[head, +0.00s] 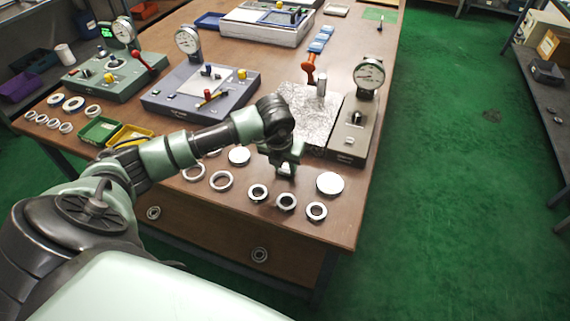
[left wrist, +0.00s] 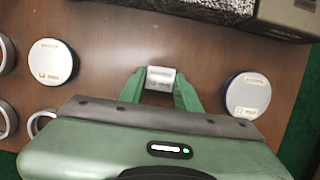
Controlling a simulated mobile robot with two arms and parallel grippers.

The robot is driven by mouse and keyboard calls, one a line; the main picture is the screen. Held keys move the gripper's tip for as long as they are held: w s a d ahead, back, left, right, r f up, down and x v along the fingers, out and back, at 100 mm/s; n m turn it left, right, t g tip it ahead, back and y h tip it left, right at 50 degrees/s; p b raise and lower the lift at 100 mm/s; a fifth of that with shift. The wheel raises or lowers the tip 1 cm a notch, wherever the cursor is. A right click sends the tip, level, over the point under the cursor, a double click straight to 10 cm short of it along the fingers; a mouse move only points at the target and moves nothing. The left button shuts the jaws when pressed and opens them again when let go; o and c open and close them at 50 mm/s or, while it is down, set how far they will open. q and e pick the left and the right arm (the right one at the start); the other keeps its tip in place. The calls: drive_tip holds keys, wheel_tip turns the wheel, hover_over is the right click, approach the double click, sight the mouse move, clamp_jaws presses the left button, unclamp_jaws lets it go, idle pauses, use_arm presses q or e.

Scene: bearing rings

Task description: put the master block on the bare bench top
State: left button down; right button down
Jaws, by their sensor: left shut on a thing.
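My left gripper (head: 285,168) hangs over the front part of the brown bench top (head: 222,203). Its green fingers, also in the left wrist view (left wrist: 160,86), are closed on a small silver block with faint marking, the master block (left wrist: 161,77). Two labelled silver discs lie to either side, the left one (left wrist: 53,61) and the right one (left wrist: 248,95), apart from the fingers. My right gripper is not in view.
Several bearing rings (head: 286,201) lie near the bench's front edge. A speckled stone plate (head: 312,112) and a dial gauge stand (head: 349,132) are behind the gripper. Bare wood shows between the discs. The green floor (head: 455,180) lies past the right edge.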

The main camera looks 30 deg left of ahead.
use_arm(q)
drive_tip(key=shift+f, duration=0.2)
drive_tip(key=c, duration=1)
unclamp_jaws()
drive_tip(key=shift+r, duration=0.1)
drive_tip(key=shift+r, duration=0.3)
drive_tip(key=b+v, duration=0.1)
drive_tip(key=v, duration=1)
drive_tip(key=shift+r+b, duration=0.3)
drive_tip(key=shift+r, duration=0.1)
